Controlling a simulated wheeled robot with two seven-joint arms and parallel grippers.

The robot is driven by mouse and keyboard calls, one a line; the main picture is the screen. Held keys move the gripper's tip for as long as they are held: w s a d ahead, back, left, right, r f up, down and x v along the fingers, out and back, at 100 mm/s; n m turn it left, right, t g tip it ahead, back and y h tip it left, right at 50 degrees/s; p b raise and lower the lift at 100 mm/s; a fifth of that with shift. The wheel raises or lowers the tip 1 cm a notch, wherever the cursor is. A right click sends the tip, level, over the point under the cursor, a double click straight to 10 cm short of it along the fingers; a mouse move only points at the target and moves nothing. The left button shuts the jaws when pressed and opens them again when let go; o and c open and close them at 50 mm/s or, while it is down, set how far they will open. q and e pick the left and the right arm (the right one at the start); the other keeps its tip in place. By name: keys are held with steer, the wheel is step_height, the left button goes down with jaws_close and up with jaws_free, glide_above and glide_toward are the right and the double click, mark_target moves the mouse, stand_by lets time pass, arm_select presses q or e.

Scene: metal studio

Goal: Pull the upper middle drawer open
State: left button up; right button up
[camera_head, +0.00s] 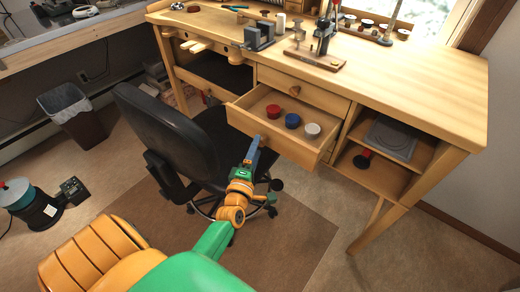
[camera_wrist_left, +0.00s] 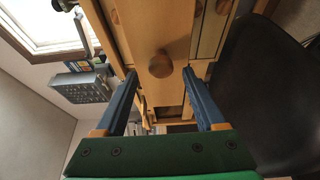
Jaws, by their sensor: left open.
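A wooden drawer (camera_head: 278,128) in the middle of the workbench is pulled out, below a shut top drawer (camera_head: 303,92). I take the open one to be the upper middle drawer. It holds a red, a blue and a white round item. My left gripper (camera_head: 260,143) is at its front, open. In the left wrist view, the drawer's round wooden knob (camera_wrist_left: 160,65) shows between the two blue fingertips of the gripper (camera_wrist_left: 160,72), with a gap on each side. My right gripper is out of view.
A black office chair (camera_head: 165,135) stands close to the left of my left arm. The bench top (camera_head: 400,85) carries a vise (camera_head: 259,36) and small tools. Open shelves (camera_head: 375,178) are right of the drawers. A trash bin (camera_head: 75,115) stands at the left; carpet is clear at the lower right.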

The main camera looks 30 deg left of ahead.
arm_select(q)
steer(key=shift+w+f, duration=0.1)
steer(key=shift+w, duration=0.75)
steer(key=shift+s+a, duration=0.1)
steer(key=c, duration=0.3)
jaws_close()
stand_by(0.4)
